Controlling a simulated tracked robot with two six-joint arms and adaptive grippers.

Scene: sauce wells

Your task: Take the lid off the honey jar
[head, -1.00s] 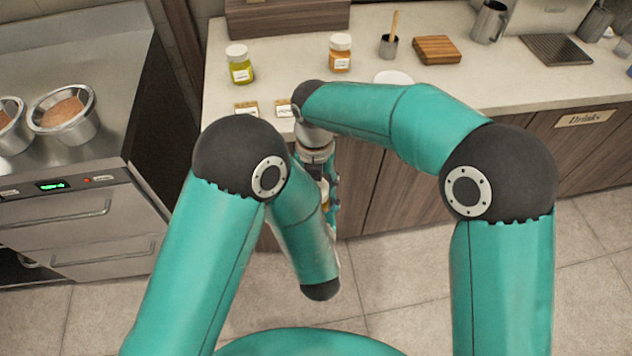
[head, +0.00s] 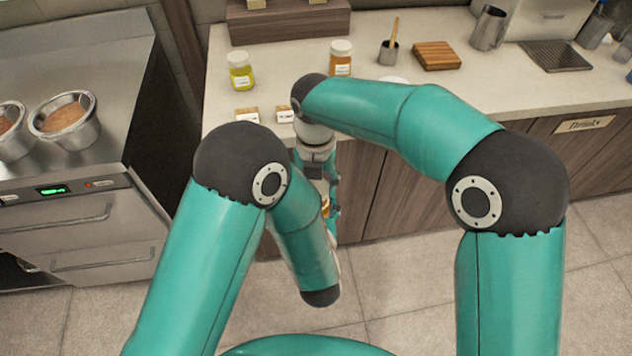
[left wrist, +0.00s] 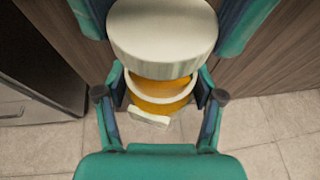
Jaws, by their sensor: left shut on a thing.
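The honey jar (left wrist: 158,108), amber with a pale rim and a white label, is between the fingers of my left gripper (left wrist: 160,112), which is shut on it. In the left wrist view its round white lid (left wrist: 160,32) is above the jar, nearer the camera. Amber shows between the lid and the pale rim, and the lid looks apart from the jar. Teal fingers of my right gripper (left wrist: 168,18) flank the lid and appear shut on it. In the head view my arms hide most of this, and only a bit of amber jar (head: 325,206) shows.
A yellow-green jar (head: 240,72) and another amber jar (head: 340,60), both white-lidded, stand on the counter (head: 285,75). A wooden block (head: 437,55) and a metal cup with a stick (head: 388,50) are further right. Open floor lies below the jar.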

